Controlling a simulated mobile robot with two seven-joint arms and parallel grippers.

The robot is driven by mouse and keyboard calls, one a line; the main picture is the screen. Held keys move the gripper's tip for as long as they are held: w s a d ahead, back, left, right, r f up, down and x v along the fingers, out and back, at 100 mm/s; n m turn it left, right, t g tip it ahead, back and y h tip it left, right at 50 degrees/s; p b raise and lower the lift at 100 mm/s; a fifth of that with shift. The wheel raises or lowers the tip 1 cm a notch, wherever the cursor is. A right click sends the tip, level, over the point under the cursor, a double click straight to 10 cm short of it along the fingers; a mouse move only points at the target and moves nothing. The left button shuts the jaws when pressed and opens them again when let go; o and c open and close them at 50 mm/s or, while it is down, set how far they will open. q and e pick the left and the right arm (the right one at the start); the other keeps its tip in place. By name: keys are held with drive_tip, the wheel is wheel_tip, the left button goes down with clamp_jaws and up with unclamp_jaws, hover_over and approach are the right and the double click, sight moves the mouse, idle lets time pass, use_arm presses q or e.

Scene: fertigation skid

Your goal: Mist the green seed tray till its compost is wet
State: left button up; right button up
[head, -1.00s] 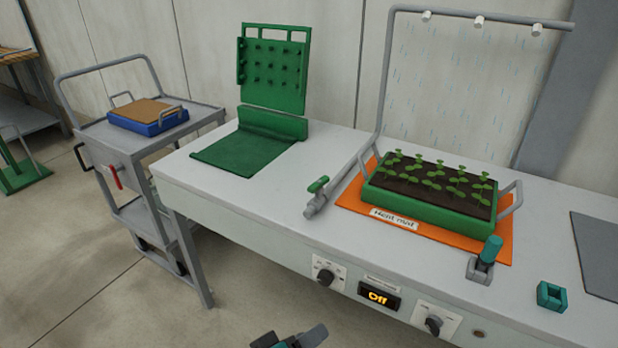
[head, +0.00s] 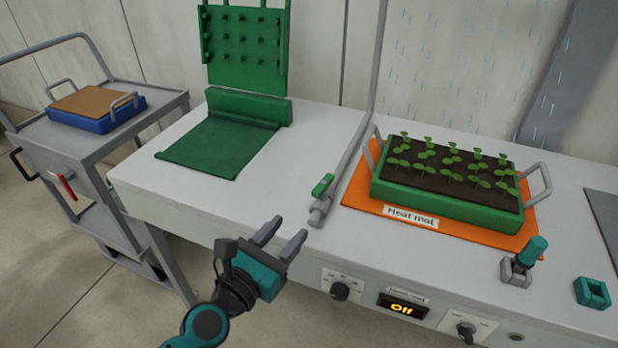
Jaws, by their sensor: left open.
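The green seed tray (head: 440,203) sits on an orange heat mat (head: 361,190) on the bench, with wire handles at both ends. Its compost (head: 420,172) is dark brown with several rows of seedlings. Pale blue mist streaks show against the wall behind the tray; the nozzles are out of frame. A grey pipe (head: 349,155) left of the tray has a valve with a green lever (head: 323,186), which lies roughly along the pipe. My left gripper (head: 289,228) is open and empty, at the bench's front edge, a little left of and nearer than the valve. My right gripper is not in view.
The bench front has two knobs (head: 340,291) and a display reading "Off" (head: 402,306). A green-topped part in a grey holder (head: 517,272) and a teal bracket (head: 592,293) stand at right. A green pegged stand (head: 243,48) is behind; a trolley (head: 60,150) stands left.

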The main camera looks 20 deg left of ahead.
sight(314, 194)
use_arm(q)
drive_tip(key=shift+n, duration=0.4)
drive_tip(key=w, duration=0.4)
drive_tip(key=w+d+p, duration=0.1)
drive_tip(key=w, duration=0.3)
drive_tip(key=w+d, duration=0.1)
drive_tip(key=w, duration=0.4)
drive_tip(key=shift+r, duration=0.15)
clamp_jaws()
